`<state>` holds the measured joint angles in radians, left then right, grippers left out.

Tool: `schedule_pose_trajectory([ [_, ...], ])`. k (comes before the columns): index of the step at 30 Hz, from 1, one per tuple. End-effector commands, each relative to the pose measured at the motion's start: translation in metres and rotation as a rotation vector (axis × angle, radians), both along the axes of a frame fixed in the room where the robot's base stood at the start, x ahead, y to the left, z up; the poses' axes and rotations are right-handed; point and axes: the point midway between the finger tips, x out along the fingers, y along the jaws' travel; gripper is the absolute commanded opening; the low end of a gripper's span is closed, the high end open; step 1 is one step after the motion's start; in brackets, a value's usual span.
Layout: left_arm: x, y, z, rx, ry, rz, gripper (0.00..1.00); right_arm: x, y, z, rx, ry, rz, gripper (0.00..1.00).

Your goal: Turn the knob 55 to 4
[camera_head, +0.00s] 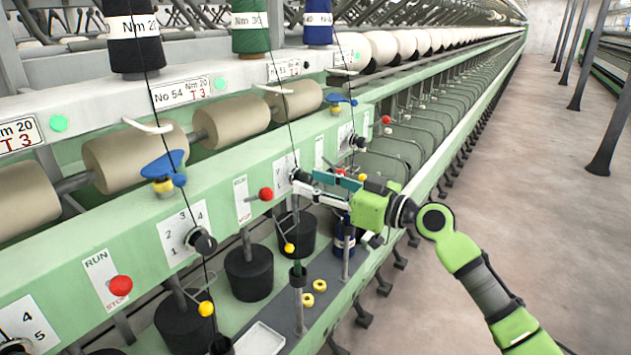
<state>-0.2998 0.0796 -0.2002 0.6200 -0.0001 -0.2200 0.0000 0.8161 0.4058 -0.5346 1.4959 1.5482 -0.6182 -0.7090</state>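The dial plate with a dark knob (296,174) is on the green machine rail near the middle of the view. It appears to be under the sign (284,70) to the right of the No 54 sign; its number is too small to read surely. My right gripper (304,183) comes in from the right with its fingertips at this knob. Whether the fingers grip it, and the knob's pointer setting, cannot be told. Another knob (200,241) with a plate numbered 1 to 4 is nearer, at the left. My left gripper is not in view.
Red run/stop balls (266,194) (120,286) and a blue-yellow guide (165,170) stick out from the rail. Dark bobbins (249,272) and a rod (298,300) stand below. The floor (520,190) at the right is clear.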

Motion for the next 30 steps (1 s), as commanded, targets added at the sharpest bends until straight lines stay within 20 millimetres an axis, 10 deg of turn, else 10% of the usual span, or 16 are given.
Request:
schedule_pose_trajectory([
  [4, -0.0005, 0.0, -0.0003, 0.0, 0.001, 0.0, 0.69, -0.0001, -0.0001, -0.0004, 0.0, 0.0, 0.0, 0.39],
  [9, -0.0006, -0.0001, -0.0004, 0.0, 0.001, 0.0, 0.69, -0.0002, -0.0002, -0.0004, 0.0, 0.0, 0.0, 0.0],
  [30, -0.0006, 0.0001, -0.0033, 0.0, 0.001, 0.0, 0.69, -0.0007, 0.0002, -0.001, 0.143, 0.199, 0.0, 0.0],
])
